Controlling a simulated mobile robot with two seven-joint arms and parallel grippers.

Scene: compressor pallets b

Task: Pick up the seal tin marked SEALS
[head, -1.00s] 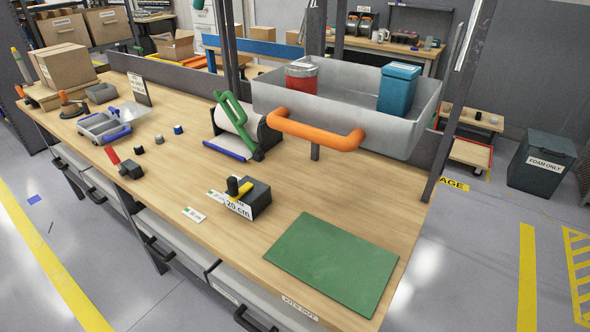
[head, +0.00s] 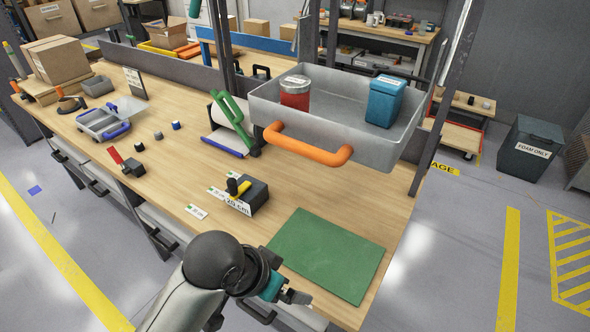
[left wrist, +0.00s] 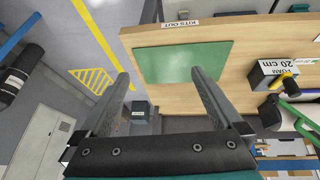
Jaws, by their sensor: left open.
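A red round tin (head: 295,93) with a grey lid stands in the grey tray (head: 345,142) with the orange handle, at the back right of the bench. A blue container (head: 385,101) with a white label on its lid stands right of it. The lettering on both is too small to read, so I cannot tell which says SEALS. My left gripper (head: 292,297) is low over the bench's front edge by the green mat, well apart from the tray. In the left wrist view its two fingers (left wrist: 158,80) are spread with nothing between them. My right gripper is out of view.
The green mat (head: 326,256) lies bare at the bench's front right. A dark block with a "20 cm" label (head: 247,196) and a green-handled roll holder (head: 232,125) stand left of it. Dark posts rise beside the tray. A FOAM ONLY bin (head: 525,153) stands on the floor.

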